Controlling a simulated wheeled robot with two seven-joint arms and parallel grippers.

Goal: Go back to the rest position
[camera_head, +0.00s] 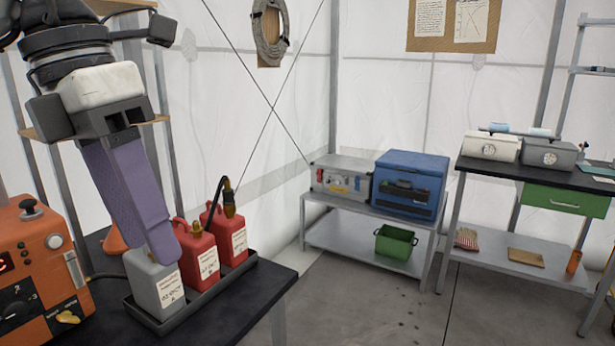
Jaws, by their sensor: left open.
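My left gripper (158,245) reaches down from the upper left on its dark and white arm. Its purple fingers are open, seen nearly side-on and overlapping. The fingertips are in front of or just over the top of a grey canister (156,286), hiding its upper part; I cannot tell whether they touch it. The grey canister stands upright at the near end of a black tray (196,307). Two red canisters, a nearer one (198,256) and a farther one (229,236), stand behind it in the tray. My right gripper is not in view.
An orange machine (36,270) with knobs stands left of the tray on the black table (262,284). A dark spout rises by the far red canister. Across open floor stand a low bench with a blue case (410,182) and a workbench (520,172).

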